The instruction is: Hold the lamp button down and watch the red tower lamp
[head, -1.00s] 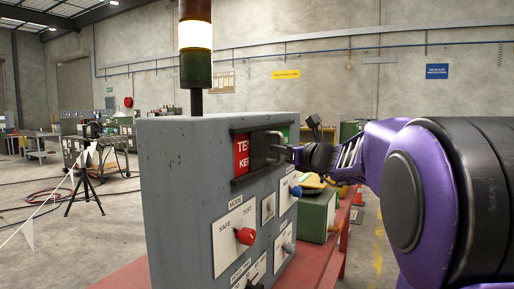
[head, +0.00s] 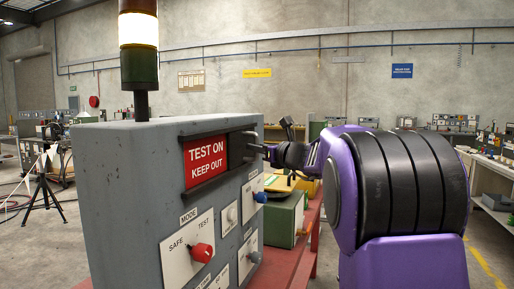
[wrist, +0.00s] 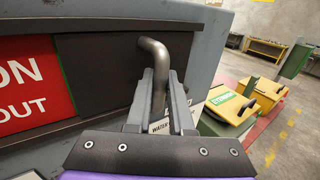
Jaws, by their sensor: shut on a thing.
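The grey control box (head: 120,175) carries the tower lamp. The lamp's dark red top section (head: 137,6) looks unlit and is cut by the frame edge. Its middle section (head: 138,30) glows bright white-yellow, with dark green (head: 139,68) below. A small plate with a pale button (head: 231,214), its label partly readable as "LAM", is on the box front; nothing touches it. My gripper (head: 268,151) is shut on the bent metal handle (wrist: 155,50) of the dark sliding shutter (wrist: 100,70), right of the red "TEST ON KEEP OUT" sign (head: 206,160).
A red mode knob (head: 202,252), a blue knob (head: 260,197) and a grey knob (head: 255,257) stick out from the box front. A green box (head: 285,215) stands behind on the red bench (head: 300,260). A tripod (head: 43,190) stands at left.

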